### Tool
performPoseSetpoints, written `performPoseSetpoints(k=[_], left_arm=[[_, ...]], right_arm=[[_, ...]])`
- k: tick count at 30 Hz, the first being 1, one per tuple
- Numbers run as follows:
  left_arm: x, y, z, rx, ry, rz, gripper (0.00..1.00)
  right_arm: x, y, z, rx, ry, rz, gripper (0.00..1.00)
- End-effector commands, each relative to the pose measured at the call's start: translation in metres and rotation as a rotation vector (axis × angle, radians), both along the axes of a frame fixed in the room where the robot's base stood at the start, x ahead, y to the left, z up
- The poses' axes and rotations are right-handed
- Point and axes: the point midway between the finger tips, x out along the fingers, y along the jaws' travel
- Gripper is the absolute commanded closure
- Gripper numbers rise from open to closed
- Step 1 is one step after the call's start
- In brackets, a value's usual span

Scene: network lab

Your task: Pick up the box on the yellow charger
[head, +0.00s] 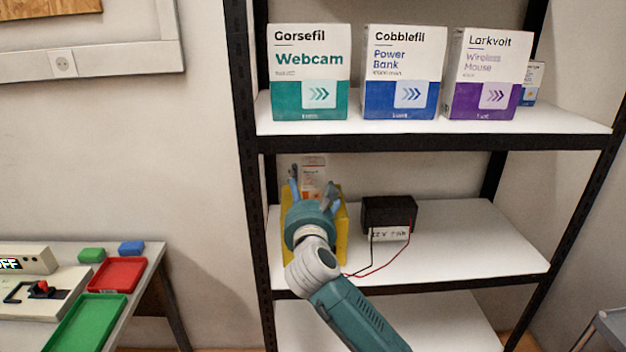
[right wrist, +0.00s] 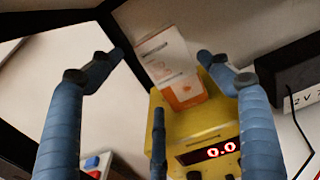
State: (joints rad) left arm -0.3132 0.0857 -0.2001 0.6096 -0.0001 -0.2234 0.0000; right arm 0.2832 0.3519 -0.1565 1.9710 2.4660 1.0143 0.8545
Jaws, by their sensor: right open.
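A small white and orange box (head: 314,166) stands on top of the yellow charger (head: 342,238) on the middle shelf; my gripper hides part of both. In the right wrist view the box (right wrist: 168,60) looks tilted, its orange end by the charger (right wrist: 205,122), which has a red "0.0" display. My right gripper (head: 311,183) is in front of the charger, fingers pointing toward the box. Its blue fingers are spread in the right wrist view, open and empty, with the box beyond and between the fingertips. My left gripper is out of view.
A black battery (head: 389,214) with red and black wires sits right of the charger. The upper shelf (head: 440,128) above holds webcam (head: 309,75), power bank (head: 402,75) and mouse (head: 487,78) boxes. A black shelf post (head: 245,180) stands to the left. The middle shelf's right side is clear.

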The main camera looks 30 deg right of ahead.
Motion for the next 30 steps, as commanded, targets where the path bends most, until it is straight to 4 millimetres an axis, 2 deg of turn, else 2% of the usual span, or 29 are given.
performPoseSetpoints(k=[5, 12, 20, 23, 26, 30], left_arm=[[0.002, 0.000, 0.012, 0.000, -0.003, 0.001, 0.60], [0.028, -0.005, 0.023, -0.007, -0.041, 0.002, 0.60], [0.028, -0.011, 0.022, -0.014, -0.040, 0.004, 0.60], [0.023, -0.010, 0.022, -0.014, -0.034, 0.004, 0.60], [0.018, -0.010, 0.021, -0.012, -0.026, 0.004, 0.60], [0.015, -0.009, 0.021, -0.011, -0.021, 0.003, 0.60]], right_arm=[[0.015, -0.013, 0.004, -0.005, 0.003, -0.003, 0.22], [0.041, -0.029, 0.002, -0.002, 0.000, -0.001, 0.22], [0.044, -0.031, 0.000, -0.001, 0.001, 0.000, 0.22], [0.044, -0.031, 0.000, -0.001, 0.001, 0.000, 0.38], [0.044, -0.030, 0.000, -0.001, 0.001, 0.000, 0.58], [0.044, -0.030, 0.000, -0.001, 0.000, 0.000, 0.58]])
